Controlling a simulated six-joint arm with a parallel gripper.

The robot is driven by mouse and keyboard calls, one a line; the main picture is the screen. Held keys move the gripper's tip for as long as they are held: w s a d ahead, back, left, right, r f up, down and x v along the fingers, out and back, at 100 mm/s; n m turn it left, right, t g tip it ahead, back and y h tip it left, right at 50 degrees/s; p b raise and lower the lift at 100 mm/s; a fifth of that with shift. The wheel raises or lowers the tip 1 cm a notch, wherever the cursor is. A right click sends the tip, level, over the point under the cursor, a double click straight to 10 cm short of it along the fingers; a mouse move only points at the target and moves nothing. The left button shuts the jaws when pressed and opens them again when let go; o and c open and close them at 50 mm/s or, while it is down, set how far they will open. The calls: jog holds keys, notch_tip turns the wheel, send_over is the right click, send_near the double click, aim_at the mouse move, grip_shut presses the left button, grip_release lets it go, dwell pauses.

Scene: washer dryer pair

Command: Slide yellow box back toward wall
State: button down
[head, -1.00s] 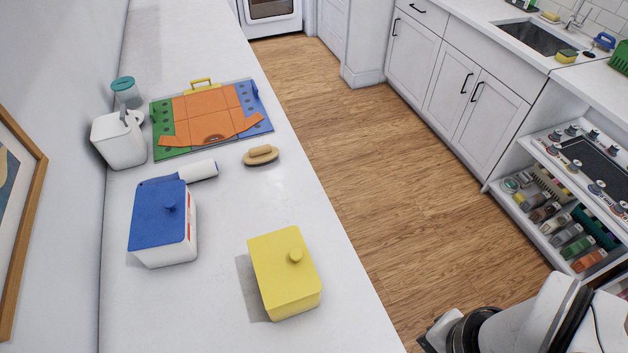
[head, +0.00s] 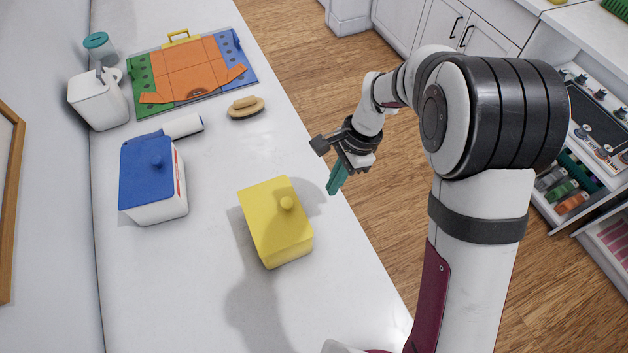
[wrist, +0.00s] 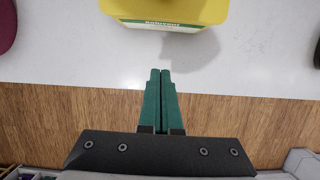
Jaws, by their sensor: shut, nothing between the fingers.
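The yellow box (head: 270,213) with a round knob on its lid stands on the white counter (head: 350,290), near the counter's front edge. Its lower part with a green label band also shows at the top of the wrist view (wrist: 165,12). My gripper (head: 335,180) is at the front edge of the counter, to the right of the box and apart from it. In the wrist view its green fingers (wrist: 159,82) are pressed together with nothing between them, pointing at the box across a strip of bare counter. The wall (head: 40,180) is at the left.
A blue-lidded white box (head: 150,185) stands between the yellow box and the wall, farther along the counter. A brush (head: 245,107), a white roll (head: 183,127), a white container (head: 98,100) and a colored case (head: 190,75) lie beyond. Counter directly left of the yellow box is clear.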

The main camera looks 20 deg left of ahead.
jog(key=x, duration=0.6)
jog(key=shift+s+a+f, duration=0.25)
jog(key=shift+s+a, duration=0.9)
jog(key=shift+s, duration=0.05)
jog(key=shift+s+a, duration=0.3)
jog(key=s+a, duration=1.6)
jog(key=shift+s+a, duration=0.1)
jog(key=shift+a, duration=0.3)
